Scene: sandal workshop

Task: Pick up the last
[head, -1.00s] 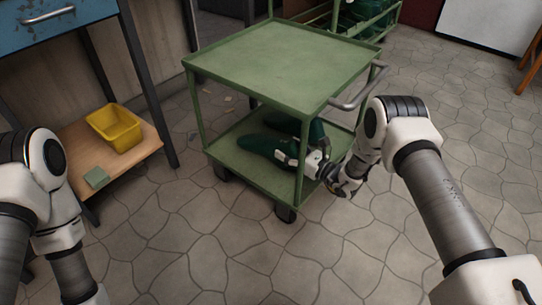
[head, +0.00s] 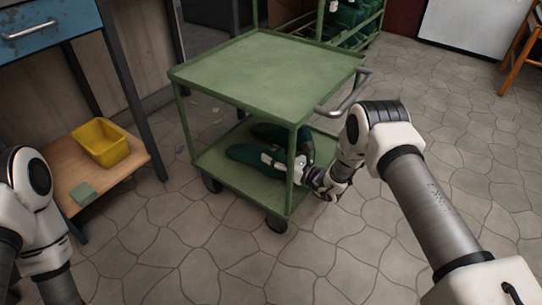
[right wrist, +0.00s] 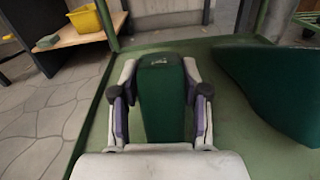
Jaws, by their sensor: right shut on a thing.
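The last is dark green and lies on the lower shelf (head: 240,182) of a green cart; its toe end (head: 248,154) points left in the head view. My right gripper (head: 290,168) reaches in from the cart's right side, partly behind a corner post. In the right wrist view its two fingers stand on both sides of the last (right wrist: 162,95) and are shut on it. I cannot tell whether the last is clear of the shelf. A second dark green last (right wrist: 272,85) lies beside it, apart, and shows behind it in the head view (head: 270,132). My left gripper is out of view.
The cart's upper tray (head: 265,70) is empty and lies over the lasts. The cart handle (head: 345,95) is close to my right arm. A yellow bin (head: 100,143) and a small green block (head: 83,193) are on a wooden shelf (head: 125,165) at left. A green rack (head: 345,35) stands behind.

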